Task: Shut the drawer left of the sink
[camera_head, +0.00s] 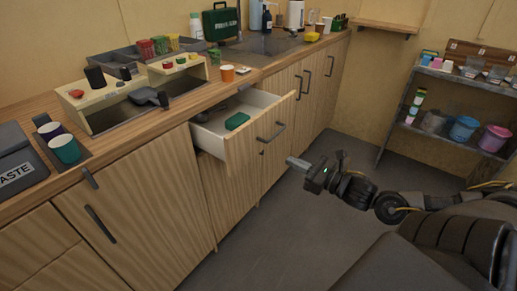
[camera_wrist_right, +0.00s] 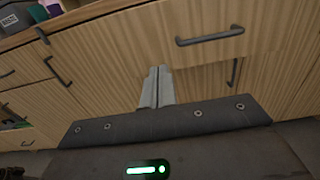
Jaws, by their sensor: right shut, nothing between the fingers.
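The drawer (camera_head: 246,146) stands pulled out from the wooden counter, its pale inside showing. A green box (camera_head: 237,121) lies in it, with something grey farther back. Its front carries a dark bar handle (camera_head: 271,133). The sink (camera_head: 268,45) is a dark basin area in the worktop beyond the drawer. My right gripper (camera_head: 291,161) is shut and empty, in front of the drawer and apart from it, lower than the handle. In the right wrist view its shut fingers (camera_wrist_right: 157,88) point toward the wooden fronts, with a bar handle (camera_wrist_right: 210,37) above right. My left gripper is out of view.
Cups (camera_head: 64,148), a waste bin (camera_head: 17,163) and a sweets stand (camera_head: 90,95) stand on the counter. An orange cup (camera_head: 227,73) is near the worktop edge above the drawer. A metal shelf (camera_head: 450,139) with tubs stands at right. The floor (camera_head: 270,225) between is clear.

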